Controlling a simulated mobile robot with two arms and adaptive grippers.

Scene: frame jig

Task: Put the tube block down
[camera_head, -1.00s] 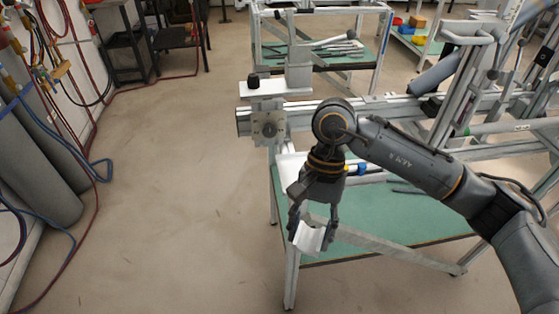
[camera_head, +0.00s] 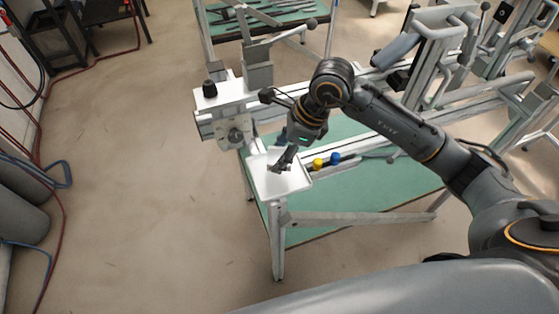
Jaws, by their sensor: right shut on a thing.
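My right gripper (camera_head: 281,163) is shut on the pale tube block (camera_head: 279,155), low over the white tray (camera_head: 284,189) at the near left corner of the frame jig's table. The block is partly hidden by the fingers and hard to tell from the white tray. I cannot tell whether it touches the tray. My left gripper is not in view.
A yellow knob (camera_head: 318,164) and a blue knob (camera_head: 335,158) are just right of the tray. A metal rail with clamps (camera_head: 237,137) runs behind it. The green tabletop (camera_head: 365,195) is partly bare. Open floor lies left.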

